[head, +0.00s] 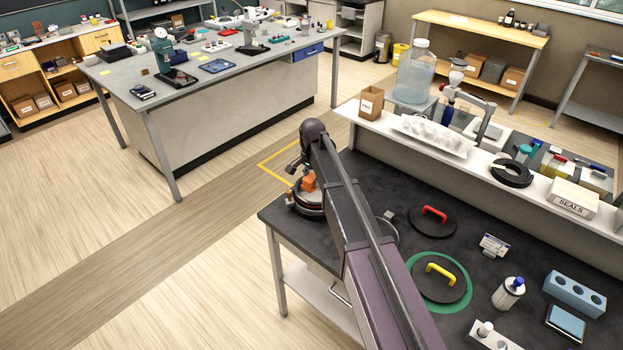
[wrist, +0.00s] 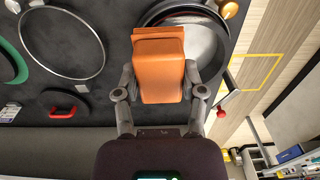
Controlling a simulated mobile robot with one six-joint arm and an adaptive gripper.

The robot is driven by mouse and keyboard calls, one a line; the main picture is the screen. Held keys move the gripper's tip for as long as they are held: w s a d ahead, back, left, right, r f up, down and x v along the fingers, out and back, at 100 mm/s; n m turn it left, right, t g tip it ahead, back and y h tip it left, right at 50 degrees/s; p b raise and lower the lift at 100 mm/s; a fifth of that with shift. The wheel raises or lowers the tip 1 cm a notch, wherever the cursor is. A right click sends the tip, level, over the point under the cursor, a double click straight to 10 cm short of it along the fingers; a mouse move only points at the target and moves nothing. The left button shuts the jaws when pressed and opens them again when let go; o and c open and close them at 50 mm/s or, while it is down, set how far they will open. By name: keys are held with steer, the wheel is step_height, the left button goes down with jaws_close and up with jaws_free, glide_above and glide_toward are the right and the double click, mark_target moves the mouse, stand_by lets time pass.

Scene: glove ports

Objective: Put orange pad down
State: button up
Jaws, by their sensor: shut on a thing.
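The orange pad (wrist: 161,73) is a blocky piece, clamped between the two fingers of my gripper (wrist: 160,88) in the wrist view. It also shows in the head view (head: 309,183), at the far left corner of the dark bench. A round dark port with a pale metallic inside (wrist: 208,45) lies behind the pad in the wrist view. In the head view its dark rim (head: 312,211) shows under the pad. I cannot tell whether the pad touches it. My arm hides part of the bench beside it.
A metal ring (wrist: 62,42) lies close by on the bench. A black lid with a red handle (head: 432,220) and one with a yellow handle (head: 440,287) on a green ring (head: 468,284) lie to the right. A raised shelf (head: 519,187) runs along the bench's back.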

stand_by(0.4)
step_height(320, 180, down, 7)
steer(key=b, duration=0.7)
stand_by(0.3)
